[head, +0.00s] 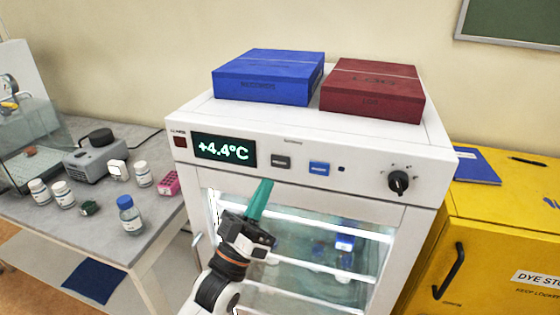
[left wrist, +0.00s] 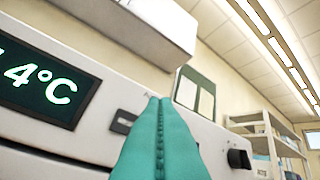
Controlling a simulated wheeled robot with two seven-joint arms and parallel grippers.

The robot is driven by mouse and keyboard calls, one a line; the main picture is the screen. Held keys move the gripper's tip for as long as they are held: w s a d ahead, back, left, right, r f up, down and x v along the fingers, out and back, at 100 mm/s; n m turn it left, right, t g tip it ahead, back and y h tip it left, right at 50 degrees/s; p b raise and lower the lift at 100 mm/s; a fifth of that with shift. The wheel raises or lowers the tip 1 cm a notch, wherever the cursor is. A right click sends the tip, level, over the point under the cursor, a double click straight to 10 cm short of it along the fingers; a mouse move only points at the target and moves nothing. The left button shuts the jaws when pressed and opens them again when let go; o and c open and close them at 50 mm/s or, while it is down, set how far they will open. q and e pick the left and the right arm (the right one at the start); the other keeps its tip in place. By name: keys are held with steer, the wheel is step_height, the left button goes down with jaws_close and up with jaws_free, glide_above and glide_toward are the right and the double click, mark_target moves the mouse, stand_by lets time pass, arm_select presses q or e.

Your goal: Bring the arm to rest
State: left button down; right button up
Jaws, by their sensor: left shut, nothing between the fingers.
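My left gripper (head: 261,198) has teal fingers and reaches up in front of the white fridge (head: 300,138). Its fingers are shut with nothing between them. The fingertips are just below the dark grey button (head: 281,161) on the control panel; I cannot tell whether they touch the panel. In the left wrist view the closed teal fingers (left wrist: 160,105) point at the panel, with the display (left wrist: 42,82) to their left. The display (head: 224,150) reads +4.4°C. My right gripper is not in view.
A blue box (head: 268,78) and a dark red box (head: 372,90) lie on the fridge. A blue button (head: 319,168) and a black knob (head: 398,182) are on its panel. A bench (head: 110,230) with bottles is at left, a yellow cabinet (head: 500,240) at right.

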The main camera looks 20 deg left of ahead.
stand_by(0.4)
arm_select(q)
steer(key=w+a+f+g+y, duration=0.1)
steer(key=w+f+g+y, duration=0.1)
steer(key=f, duration=0.8)
steer(key=w+f+g+y, duration=0.2)
steer(key=w+f+g, duration=0.1)
steer(key=f, duration=0.8)
steer(key=s+a+f+g+y, duration=0.1)
steer(key=s+f+g, duration=0.2)
steer(key=f, duration=0.9)
steer(key=s+a+f+g+y, duration=0.1)
steer(key=s+f+g, duration=0.2)
steer(key=f, duration=0.9)
steer(key=s+a+f+m+g+y, duration=0.1)
steer(key=s+f+g, duration=0.2)
steer(key=s+f, duration=0.55)
steer(key=s+a+f+g+y+b, duration=0.1)
steer(key=s+a+f+g, duration=0.15)
steer(key=s+f, duration=0.65)
steer(key=s+f+m+g, duration=0.1)
steer(key=s+f+g, duration=0.3)
steer(key=s+f, duration=0.5)
steer(key=s+a+f+g+y, duration=0.1)
steer(key=s+f+g, duration=0.1)
steer(key=s, duration=1.2)
steer(key=shift+a+g+b, duration=0.25)
steer(key=shift+g+b, duration=0.05)
steer(key=shift+g, duration=0.45)
